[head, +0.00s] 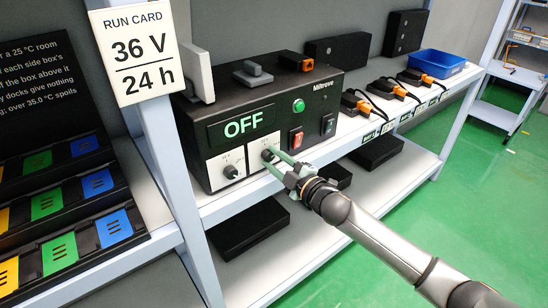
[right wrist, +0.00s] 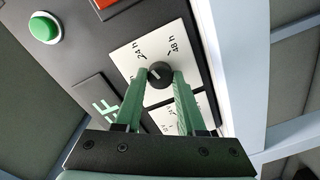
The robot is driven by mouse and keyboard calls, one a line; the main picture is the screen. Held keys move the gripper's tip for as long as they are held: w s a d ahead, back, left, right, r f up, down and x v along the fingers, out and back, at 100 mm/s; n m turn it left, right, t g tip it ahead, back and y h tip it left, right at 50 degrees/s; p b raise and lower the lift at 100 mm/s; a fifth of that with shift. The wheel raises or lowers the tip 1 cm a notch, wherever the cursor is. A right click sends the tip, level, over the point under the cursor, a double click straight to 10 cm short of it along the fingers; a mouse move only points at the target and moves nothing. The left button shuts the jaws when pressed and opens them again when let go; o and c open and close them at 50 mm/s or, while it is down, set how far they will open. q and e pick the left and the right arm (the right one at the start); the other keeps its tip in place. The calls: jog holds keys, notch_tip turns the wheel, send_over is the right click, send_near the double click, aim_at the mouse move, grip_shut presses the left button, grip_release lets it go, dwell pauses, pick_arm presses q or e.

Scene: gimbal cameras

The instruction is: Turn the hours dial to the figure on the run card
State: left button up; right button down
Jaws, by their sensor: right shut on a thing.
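The run card (head: 138,62) hangs on the shelf post in the head view and reads 36 V and 24 h. The black Miltrove unit (head: 325,103) has a display (head: 243,126) showing OFF. The hours dial (right wrist: 160,75) is a small black knob on a white plate, with 24 h and 48 h labels legible beside it in the right wrist view. My right gripper (right wrist: 167,78) is shut on this knob, one green finger on each side. I cannot tell exactly where its pointer aims. A second dial (head: 231,171) sits left of it. My left gripper is not in view.
The unit's face also carries a green button (head: 298,105), a red switch (head: 297,138) and a black switch (head: 328,125). Orange-and-black connectors and a blue bin (head: 436,63) stand along the shelf to the right. The green floor is open at lower right.

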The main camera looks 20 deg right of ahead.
jog(key=shift+n, duration=0.5)
jog(key=c, duration=0.5)
grip_release()
jog(key=v, duration=1.2)
jog(key=shift+s+b, duration=0.25)
jog(key=shift+b, duration=0.2)
